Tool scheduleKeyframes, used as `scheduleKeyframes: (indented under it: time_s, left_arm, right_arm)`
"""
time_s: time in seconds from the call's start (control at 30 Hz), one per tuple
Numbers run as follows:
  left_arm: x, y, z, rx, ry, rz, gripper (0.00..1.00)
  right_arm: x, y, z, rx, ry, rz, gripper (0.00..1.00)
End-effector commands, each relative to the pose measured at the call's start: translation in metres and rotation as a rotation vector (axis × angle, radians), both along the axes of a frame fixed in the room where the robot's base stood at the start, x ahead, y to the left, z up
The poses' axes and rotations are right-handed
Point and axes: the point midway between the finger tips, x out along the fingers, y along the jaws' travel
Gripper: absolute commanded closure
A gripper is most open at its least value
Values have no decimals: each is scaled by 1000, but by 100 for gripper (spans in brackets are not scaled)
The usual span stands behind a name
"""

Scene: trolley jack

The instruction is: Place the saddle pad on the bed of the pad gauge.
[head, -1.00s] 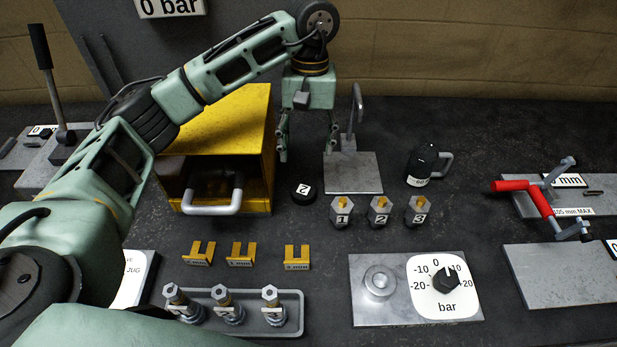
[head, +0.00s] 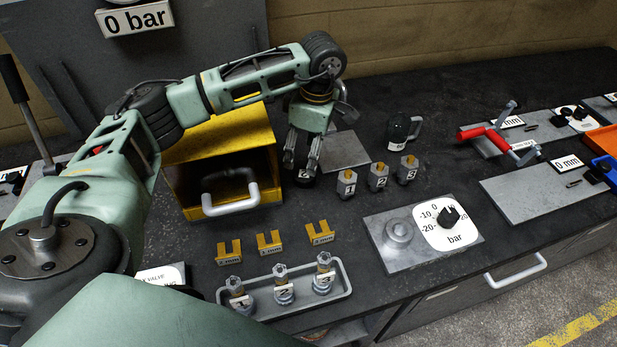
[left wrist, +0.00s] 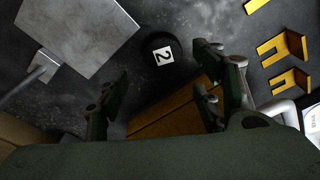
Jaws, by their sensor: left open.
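The saddle pad appears to be the short black round puck marked 2 (head: 304,181), on the bench right of the yellow box. It shows clearly in the left wrist view (left wrist: 150,52), lying beyond and between the open fingers. My left gripper (head: 301,166) points down over the pad, open and empty; its fingers partly hide the pad in the head view. It also shows in the left wrist view (left wrist: 165,75). A flat grey plate with a "0 mm" sign (head: 535,196) at the right looks like the pad gauge, though I cannot be sure. My right gripper is not in view.
The yellow box (head: 220,140) with its grey handle stands close left of my gripper. A grey plate (head: 343,150) lies behind it, numbered blocks (head: 378,177) to its right.

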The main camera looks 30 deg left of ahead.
Motion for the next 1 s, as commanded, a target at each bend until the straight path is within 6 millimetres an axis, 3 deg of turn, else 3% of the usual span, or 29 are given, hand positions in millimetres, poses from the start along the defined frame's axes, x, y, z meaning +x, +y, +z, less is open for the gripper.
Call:
scheduleKeyframes:
  time_s: [0.1,0.27,0.5,0.73,1.0]
  left_arm:
    - [-1,1,-12,1,3,-1,39]
    - [-4,0,-32,0,7,-2,39]
    - [-4,2,-62,0,1,-4,39]
    - [-3,2,-64,0,0,-4,39]
    - [-3,2,-64,0,0,-4,62]
  right_arm:
    - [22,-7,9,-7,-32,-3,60]
    - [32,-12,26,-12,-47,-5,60]
    - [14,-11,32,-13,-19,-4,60]
    - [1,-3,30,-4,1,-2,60]
    - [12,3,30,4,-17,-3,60]
